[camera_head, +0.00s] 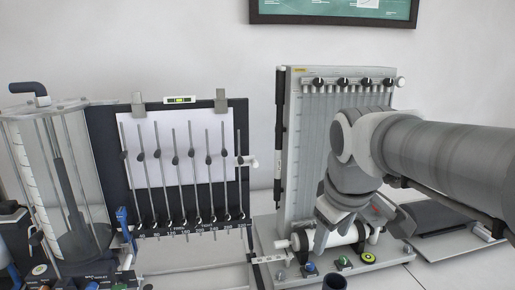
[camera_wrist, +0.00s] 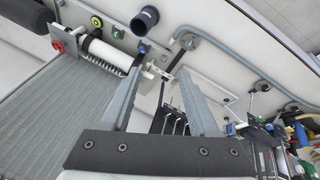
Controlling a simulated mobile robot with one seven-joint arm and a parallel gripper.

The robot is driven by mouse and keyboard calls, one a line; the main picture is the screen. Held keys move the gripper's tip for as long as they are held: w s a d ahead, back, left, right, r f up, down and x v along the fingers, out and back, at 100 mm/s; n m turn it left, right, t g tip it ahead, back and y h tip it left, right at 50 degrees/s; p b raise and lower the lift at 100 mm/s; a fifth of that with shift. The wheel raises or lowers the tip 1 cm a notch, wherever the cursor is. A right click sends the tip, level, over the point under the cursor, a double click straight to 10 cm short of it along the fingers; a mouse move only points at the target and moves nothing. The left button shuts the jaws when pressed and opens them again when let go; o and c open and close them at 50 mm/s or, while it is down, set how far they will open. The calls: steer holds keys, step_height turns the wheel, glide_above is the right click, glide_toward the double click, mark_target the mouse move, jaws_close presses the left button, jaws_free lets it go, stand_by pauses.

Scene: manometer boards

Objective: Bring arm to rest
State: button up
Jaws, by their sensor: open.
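My arm (camera_head: 440,150) reaches in from the right edge in the head view, in front of the grey manometer board (camera_head: 305,150). My gripper (camera_head: 362,236) hangs low in front of that board, close to the white cylinder (camera_head: 338,237) at its foot. In the wrist view my gripper (camera_wrist: 160,72) has its two fingers spread apart with nothing held between them. The grey board (camera_wrist: 45,105) and white cylinder (camera_wrist: 108,53) lie to the left of the fingers there. Whether a finger touches the board's base cannot be told.
A black-framed board (camera_head: 108,175) with white paper and several tubes stands left of centre. A clear cylinder tank (camera_head: 90,150) is at the far left. A dark flat panel (camera_head: 440,218) lies at the right. A dark cup (camera_head: 335,282) is at the front edge.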

steer(key=s+f+m, duration=0.2)
steer(key=s+m, duration=0.1)
steer(key=s, duration=0.3)
steer(key=s+d+f+m+t, duration=0.1)
steer(key=s+f+m, duration=0.2)
steer(key=s, duration=0.2)
steer(key=shift+s+m+y, duration=0.3)
steer(key=shift+s, duration=0.05)
stand_by(2.6)
